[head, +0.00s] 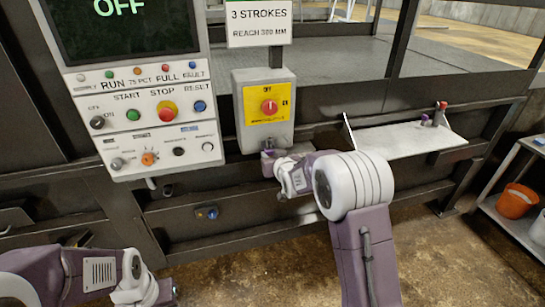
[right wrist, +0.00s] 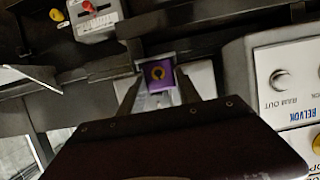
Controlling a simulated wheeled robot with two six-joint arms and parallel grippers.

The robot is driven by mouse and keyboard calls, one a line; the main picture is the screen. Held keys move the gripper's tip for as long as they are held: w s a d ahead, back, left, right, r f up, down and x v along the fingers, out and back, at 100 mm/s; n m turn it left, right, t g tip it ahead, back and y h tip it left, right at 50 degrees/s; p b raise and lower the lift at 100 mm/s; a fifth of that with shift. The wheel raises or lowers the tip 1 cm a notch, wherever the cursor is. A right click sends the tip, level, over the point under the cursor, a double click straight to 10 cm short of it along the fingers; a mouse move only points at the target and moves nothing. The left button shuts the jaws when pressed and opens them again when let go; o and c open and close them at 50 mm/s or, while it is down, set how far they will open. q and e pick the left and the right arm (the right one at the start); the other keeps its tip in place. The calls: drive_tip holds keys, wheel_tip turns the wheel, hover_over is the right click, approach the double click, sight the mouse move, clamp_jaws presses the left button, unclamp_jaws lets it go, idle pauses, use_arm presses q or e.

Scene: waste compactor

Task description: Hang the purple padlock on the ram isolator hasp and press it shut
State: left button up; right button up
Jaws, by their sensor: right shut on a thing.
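The ram isolator (head: 264,108) is a grey box with a yellow plate and a red knob, left of centre in the head view. My right gripper (head: 270,160) is at the lower edge of this box.
The control panel (head: 135,135) with buttons and knobs stands just left of the isolator. A pale shelf (head: 400,140) to the right carries small purple and red items (head: 432,115). A side rack with an orange bucket (head: 516,200) is at the far right.

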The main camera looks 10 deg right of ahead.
drive_tip(key=o, duration=1.3)
drive_tip(key=shift+s, duration=0.1)
drive_tip(key=shift+c, duration=0.5)
drive_tip(key=v, duration=0.7)
drive_tip(key=shift+b, duration=0.3)
